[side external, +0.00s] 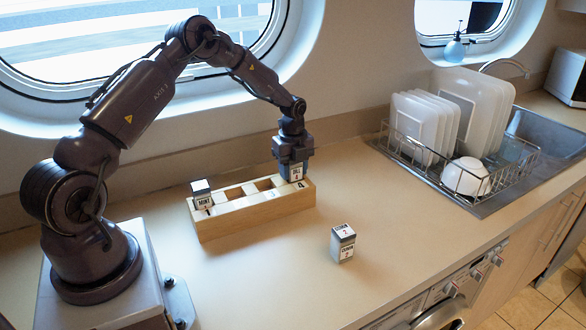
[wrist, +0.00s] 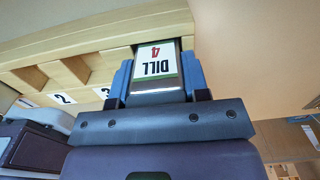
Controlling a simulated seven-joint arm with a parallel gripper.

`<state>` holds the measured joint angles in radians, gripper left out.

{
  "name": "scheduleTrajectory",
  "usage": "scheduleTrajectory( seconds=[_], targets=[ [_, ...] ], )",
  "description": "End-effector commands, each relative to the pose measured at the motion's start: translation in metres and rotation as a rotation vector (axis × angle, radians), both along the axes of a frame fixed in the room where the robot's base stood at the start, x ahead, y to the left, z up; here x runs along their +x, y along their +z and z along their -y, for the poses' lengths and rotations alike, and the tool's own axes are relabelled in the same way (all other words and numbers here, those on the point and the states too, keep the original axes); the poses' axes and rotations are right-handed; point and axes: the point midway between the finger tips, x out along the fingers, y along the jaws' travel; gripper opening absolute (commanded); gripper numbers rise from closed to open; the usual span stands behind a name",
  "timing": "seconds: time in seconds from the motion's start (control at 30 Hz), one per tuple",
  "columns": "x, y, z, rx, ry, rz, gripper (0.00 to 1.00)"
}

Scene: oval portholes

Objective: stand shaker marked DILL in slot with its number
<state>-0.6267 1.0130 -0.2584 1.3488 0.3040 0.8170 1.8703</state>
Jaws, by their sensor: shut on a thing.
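The DILL shaker (side external: 296,173), whose label also shows a red 4 in the wrist view (wrist: 157,66), is upright between the fingers of my gripper (side external: 292,168). My gripper (wrist: 158,85) is shut on its sides. The shaker is at the right end of the wooden rack (side external: 250,215), at the slot whose front is marked 4. Its lower part seems to be within the slot, but I cannot tell whether its base touches the bottom. In the wrist view the rack (wrist: 85,40) shows the numbers 2 and 3; its 4 is hidden.
A MINT shaker (side external: 202,195) stands in the rack's slot 1; the middle slots look empty. Another shaker (side external: 343,243), numbered 2, stands on the open counter to the right. A wire dish rack (side external: 440,175) with white dishes is farther right by the sink.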

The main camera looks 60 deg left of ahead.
Motion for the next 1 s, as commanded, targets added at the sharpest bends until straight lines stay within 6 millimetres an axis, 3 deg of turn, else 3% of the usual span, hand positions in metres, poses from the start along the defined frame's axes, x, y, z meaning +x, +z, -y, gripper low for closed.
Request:
scheduleTrajectory(
  seconds=[0.3,0.33,0.43,0.63,0.73,1.0],
  targets=[
    [0.0001,-0.0036,-0.0001,0.0,0.0,0.0,0.17],
    [0.0002,-0.0033,-0.0001,0.0,0.0,0.001,0.49],
    [0.0,-0.0033,-0.0001,0.0,0.0,0.0,0.72],
    [-0.0001,-0.0033,0.0,0.0,0.0,0.0,0.72],
    [-0.0002,-0.0035,0.0,0.0,0.0,-0.001,0.93],
    [-0.0001,-0.0026,0.0,0.0,0.0,0.0,0.93]
  ],
)
